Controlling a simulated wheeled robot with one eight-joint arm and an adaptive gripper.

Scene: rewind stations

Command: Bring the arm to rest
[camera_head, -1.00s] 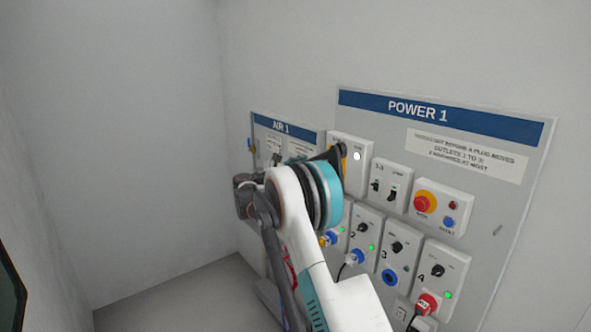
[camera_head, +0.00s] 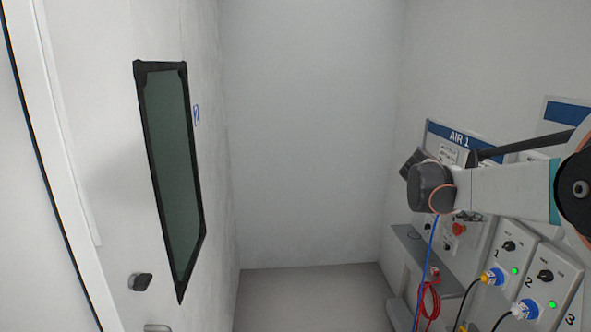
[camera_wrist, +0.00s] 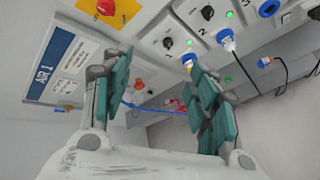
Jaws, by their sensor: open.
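My arm reaches in from the right edge of the head view, in front of the wall panels, with its dark wrist end near the AIR 1 panel (camera_head: 462,150). In the wrist view my gripper (camera_wrist: 162,98) shows two teal-padded fingers spread apart with nothing between them. The AIR 1 panel also shows at the left of the wrist view (camera_wrist: 62,65). My fingertips are hidden in the head view behind the wrist.
A door with a dark window (camera_head: 172,175) is at the left. Outlets 1 (camera_head: 505,250) and 2 (camera_head: 545,280) carry plugs and lit green lamps. A red coiled hose (camera_head: 430,300) hangs by a grey shelf (camera_head: 410,240). Floor (camera_head: 310,295) in the middle is clear.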

